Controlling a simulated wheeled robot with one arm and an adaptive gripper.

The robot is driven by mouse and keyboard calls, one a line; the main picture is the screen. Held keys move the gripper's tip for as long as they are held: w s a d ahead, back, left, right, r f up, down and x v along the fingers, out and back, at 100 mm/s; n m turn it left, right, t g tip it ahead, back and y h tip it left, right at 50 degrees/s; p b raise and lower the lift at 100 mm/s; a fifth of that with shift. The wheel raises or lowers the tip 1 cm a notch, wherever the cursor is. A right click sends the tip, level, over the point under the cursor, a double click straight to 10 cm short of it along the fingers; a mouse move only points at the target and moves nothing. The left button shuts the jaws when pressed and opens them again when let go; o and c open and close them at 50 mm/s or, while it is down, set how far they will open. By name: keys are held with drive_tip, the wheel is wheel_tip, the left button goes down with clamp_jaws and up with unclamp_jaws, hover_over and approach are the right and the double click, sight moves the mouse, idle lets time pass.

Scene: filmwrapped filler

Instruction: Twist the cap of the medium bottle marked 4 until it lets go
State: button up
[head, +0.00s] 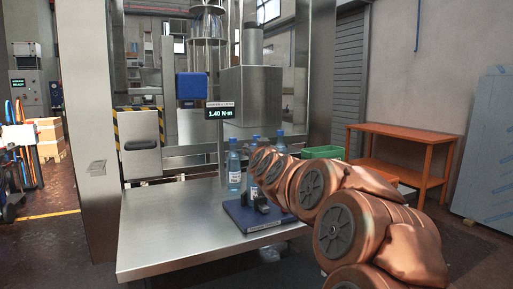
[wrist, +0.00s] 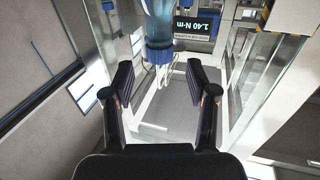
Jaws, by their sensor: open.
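Clear bluish bottles with blue caps stand on the steel table (head: 170,235). One bottle (head: 234,168) stands at the left, and another (head: 252,178) stands in a dark blue fixture (head: 252,217), partly hidden by my arm. I cannot read a 4 on any bottle. In the wrist view my gripper (wrist: 160,85) is open, its two dark fingers wide apart. A bottle (wrist: 158,22) with a blue cap (wrist: 160,53) shows beyond the fingertips, in line with the gap. Nothing is held. In the head view my arm hides the gripper.
A display (head: 221,112) above the table reads 1.40 N·m. More bottles (head: 281,141) stand behind my arm, near a green crate (head: 323,152). An orange bench (head: 405,135) stands at the right. The table's left front is clear.

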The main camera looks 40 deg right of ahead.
drive_tip(key=v, duration=0.7)
drive_tip(key=shift+s, duration=0.15)
idle(0.6)
